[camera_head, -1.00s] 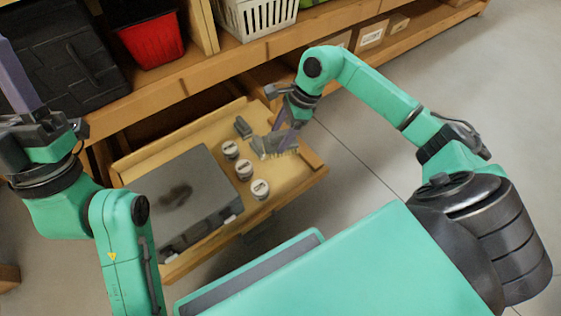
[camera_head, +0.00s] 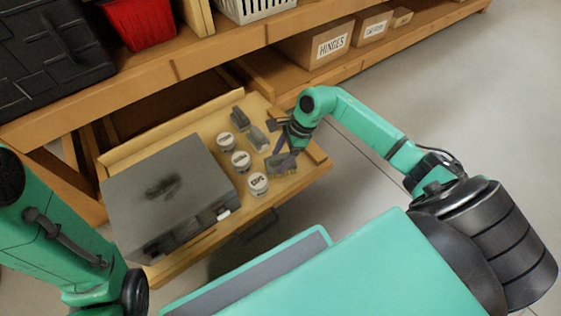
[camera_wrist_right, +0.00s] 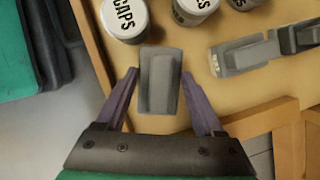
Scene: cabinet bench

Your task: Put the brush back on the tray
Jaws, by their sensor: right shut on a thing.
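The grey brush (camera_head: 281,164) is at the right end of the pulled-out wooden tray (camera_head: 290,190), near its front edge. In the right wrist view the brush (camera_wrist_right: 160,80) shows as a grey block with a raised ridge between my fingers. My right gripper (camera_head: 287,150) is shut on it, low over the tray; whether the brush touches the wood I cannot tell. The right gripper also shows in its wrist view (camera_wrist_right: 160,100). My left gripper is out of view; only its arm shows at the left.
Three white labelled cans (camera_head: 241,161) stand in a row left of the brush. Another grey brush-like piece (camera_head: 258,138) and a dark grey piece (camera_head: 237,117) lie behind. A large grey case (camera_head: 165,195) fills the tray's left. Boxes (camera_head: 325,45) sit on the shelf.

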